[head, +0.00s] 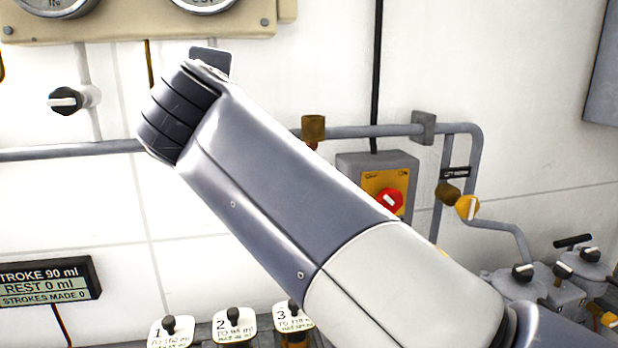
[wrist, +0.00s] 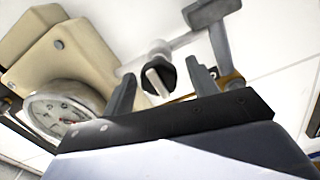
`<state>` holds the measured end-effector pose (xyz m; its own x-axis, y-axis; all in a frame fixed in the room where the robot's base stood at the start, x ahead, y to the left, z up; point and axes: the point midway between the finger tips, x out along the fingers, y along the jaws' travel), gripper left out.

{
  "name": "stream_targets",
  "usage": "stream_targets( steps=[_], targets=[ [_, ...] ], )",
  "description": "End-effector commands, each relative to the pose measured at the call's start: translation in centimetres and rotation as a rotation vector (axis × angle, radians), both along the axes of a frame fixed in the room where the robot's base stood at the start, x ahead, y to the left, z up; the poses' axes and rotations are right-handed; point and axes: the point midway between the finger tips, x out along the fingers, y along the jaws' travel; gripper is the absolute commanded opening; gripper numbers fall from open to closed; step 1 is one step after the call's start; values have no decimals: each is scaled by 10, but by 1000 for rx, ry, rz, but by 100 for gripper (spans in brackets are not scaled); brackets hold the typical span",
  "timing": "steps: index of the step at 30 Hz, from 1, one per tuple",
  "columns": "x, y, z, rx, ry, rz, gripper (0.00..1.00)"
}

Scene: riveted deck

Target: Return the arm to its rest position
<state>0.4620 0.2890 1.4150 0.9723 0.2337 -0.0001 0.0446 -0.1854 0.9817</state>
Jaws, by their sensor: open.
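My arm (head: 285,180) reaches from the lower right to the upper left across the head view. Its dark ribbed wrist end stands in front of the white wall, below the gauge panel. My gripper (wrist: 163,84) shows in the wrist view with its two dark fingers apart and nothing held between them. A black knob with a pale bar (wrist: 158,77) appears beyond the gap between the fingers; I cannot tell how far away it is. In the head view the fingers are hidden behind the arm's end.
A beige gauge panel (head: 150,27) is above. A black valve knob (head: 65,100) is at left. A grey box with a red knob (head: 389,199) is right of my arm. Numbered levers (head: 234,326) and a stroke display (head: 48,283) sit below; grey valves (head: 540,290) are at lower right.

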Motion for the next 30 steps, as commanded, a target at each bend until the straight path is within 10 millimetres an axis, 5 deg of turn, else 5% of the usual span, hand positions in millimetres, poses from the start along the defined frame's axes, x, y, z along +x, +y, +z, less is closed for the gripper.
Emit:
stream_targets(
  steps=[5, 24, 30],
  targets=[
    [-11, -2, -1, 22, 5, 2, 56],
    [-108, -25, -1, 22, 6, 4, 56],
    [-75, -19, 1, 16, 6, -6, 56]
  ],
)
